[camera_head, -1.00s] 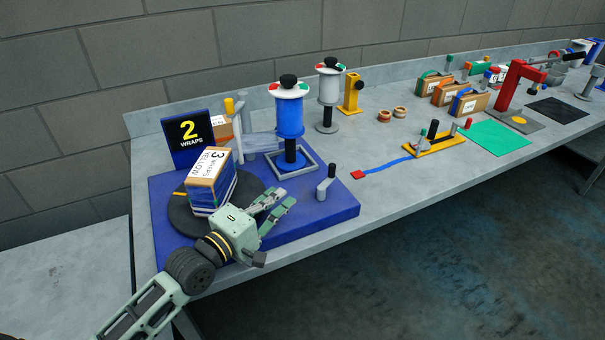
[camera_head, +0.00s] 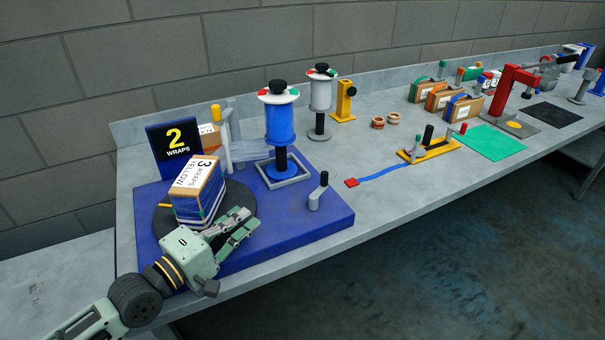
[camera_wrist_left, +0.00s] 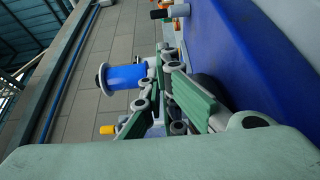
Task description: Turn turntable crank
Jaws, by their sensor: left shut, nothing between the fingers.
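The turntable crank (camera_head: 316,194) is a short grey arm with a dark upright knob, on the right part of the blue base (camera_head: 318,226). It also shows at the top of the left wrist view (camera_wrist_left: 172,12). The dark round turntable (camera_head: 240,200) carries a box labelled "3 WRAPS YELLOW" (camera_head: 197,188), wrapped in blue at its lower part. My left gripper (camera_head: 246,222) is shut and empty, over the front of the base by the turntable's front edge. It is left of the crank and apart from it. My right gripper is not in view.
A blue film roll (camera_head: 280,125) stands behind the crank, with a yellow-topped post (camera_head: 216,112) and a "2 WRAPS" sign (camera_head: 173,146) to its left. A grey roll (camera_head: 320,95) stands further back. A yellow clamp fixture (camera_head: 432,148) lies to the right.

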